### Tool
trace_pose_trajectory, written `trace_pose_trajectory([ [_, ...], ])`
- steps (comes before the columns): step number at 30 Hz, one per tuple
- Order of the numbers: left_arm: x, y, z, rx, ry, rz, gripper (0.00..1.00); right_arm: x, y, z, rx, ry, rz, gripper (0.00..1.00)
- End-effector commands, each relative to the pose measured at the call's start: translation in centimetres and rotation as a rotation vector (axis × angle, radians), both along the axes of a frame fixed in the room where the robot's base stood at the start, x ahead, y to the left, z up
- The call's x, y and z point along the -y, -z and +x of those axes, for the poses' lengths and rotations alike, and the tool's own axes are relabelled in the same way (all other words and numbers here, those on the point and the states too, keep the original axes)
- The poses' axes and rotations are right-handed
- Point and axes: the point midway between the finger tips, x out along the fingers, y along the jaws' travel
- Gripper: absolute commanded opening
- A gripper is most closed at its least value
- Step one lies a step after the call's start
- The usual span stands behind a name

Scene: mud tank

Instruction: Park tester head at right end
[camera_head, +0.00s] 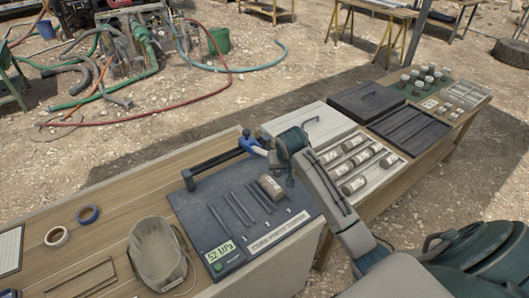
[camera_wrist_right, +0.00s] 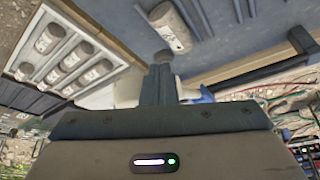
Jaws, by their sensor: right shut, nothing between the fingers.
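The core crush tester (camera_head: 212,205) is a dark slab with a "52 MPa" display on the wooden table. A black rail (camera_head: 215,164) runs along its back edge. The blue tester head (camera_head: 252,146) is towards the rail's right end; how far it is from the end stop is hidden by my gripper. It also shows in the wrist view (camera_wrist_right: 207,95), partly behind my fingers. A core sample (camera_head: 271,187) lies on the slab. My right gripper (camera_head: 279,160) is shut and empty, just right of the blue head; contact is unclear. It also fills the wrist view (camera_wrist_right: 158,86).
A white tray of labelled cores (camera_head: 392,160) stands right of the tester, with black trays (camera_head: 408,130) behind. A bucket-like container (camera_head: 157,255) and tape rolls (camera_head: 56,237) sit left. The wood behind the rail (camera_head: 150,190) is mostly clear.

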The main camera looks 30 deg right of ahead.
Motion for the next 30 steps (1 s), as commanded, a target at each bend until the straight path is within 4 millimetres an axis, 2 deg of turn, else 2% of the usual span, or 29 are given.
trace_pose_trajectory([
  [30,0.0,0.0,0.0,0.0,0.0,0.0,0.36,5.2,0.0,0.4,-0.001,0.002,-0.001,0.0],
])
